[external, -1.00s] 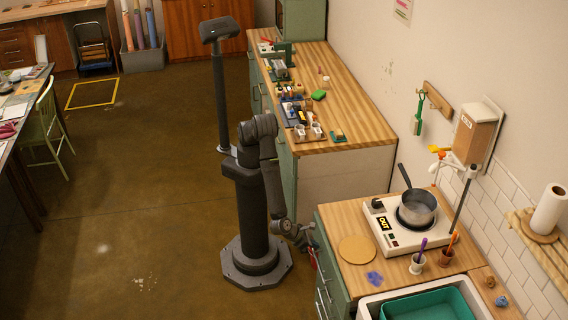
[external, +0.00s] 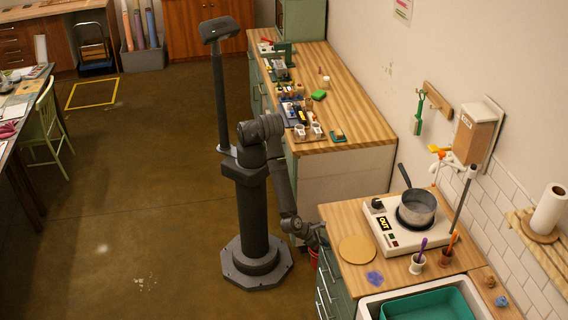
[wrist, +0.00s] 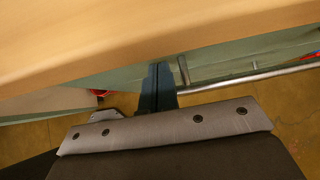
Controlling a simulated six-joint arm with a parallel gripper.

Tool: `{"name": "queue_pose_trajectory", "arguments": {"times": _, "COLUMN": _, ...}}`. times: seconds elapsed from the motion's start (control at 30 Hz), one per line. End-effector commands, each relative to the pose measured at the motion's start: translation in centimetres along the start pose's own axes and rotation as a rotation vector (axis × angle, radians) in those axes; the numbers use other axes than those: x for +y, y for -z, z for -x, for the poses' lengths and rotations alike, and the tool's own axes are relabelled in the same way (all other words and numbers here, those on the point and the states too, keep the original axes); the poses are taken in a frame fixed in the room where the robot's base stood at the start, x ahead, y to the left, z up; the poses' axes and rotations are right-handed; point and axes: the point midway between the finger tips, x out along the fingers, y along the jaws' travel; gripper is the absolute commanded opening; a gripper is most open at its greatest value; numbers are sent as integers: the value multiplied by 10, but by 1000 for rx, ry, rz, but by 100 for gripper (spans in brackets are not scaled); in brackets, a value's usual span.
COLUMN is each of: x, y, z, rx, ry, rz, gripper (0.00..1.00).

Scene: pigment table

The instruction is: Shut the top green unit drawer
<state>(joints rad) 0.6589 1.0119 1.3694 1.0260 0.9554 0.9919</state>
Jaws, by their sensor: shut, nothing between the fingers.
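The green unit (external: 337,282) stands at the lower right, under a wooden worktop, with metal bar handles on its drawer fronts. In the wrist view, its green front (wrist: 225,62) shows below the worktop edge, with a metal bar handle (wrist: 262,76) running across. How far out the top drawer stands is hard to tell. My gripper (external: 319,238) is shut and empty, close to the worktop's left corner. Its dark fingers (wrist: 157,75) point at the green front beside a handle post. Whether they touch it is unclear.
The worktop (external: 338,222) overhangs close to my gripper. A hot plate (external: 407,238) with a pot stands on it. A red object (external: 313,259) is partly hidden below my gripper. The long counter (external: 345,110) is behind; open floor lies left.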

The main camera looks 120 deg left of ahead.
Motion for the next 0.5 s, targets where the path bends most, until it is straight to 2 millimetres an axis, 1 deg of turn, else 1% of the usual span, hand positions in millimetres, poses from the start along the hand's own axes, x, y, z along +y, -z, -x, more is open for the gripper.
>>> {"name": "queue_pose_trajectory", "arguments": {"times": 0.03, "x": 1, "y": -7, "z": -5, "rx": -8, "ry": -4, "rz": 4, "gripper": 0}}
{"name": "queue_pose_trajectory", "arguments": {"times": 0.17, "x": 0, "y": -8, "z": 3, "rx": -10, "ry": -2, "rz": 4, "gripper": 0}}
{"name": "queue_pose_trajectory", "arguments": {"times": 0.27, "x": -1, "y": -7, "z": 19, "rx": -9, "ry": 1, "rz": 5, "gripper": 0}}
{"name": "queue_pose_trajectory", "arguments": {"times": 0.5, "x": -1, "y": -2, "z": 68, "rx": -5, "ry": 4, "rz": 2, "gripper": 0}}
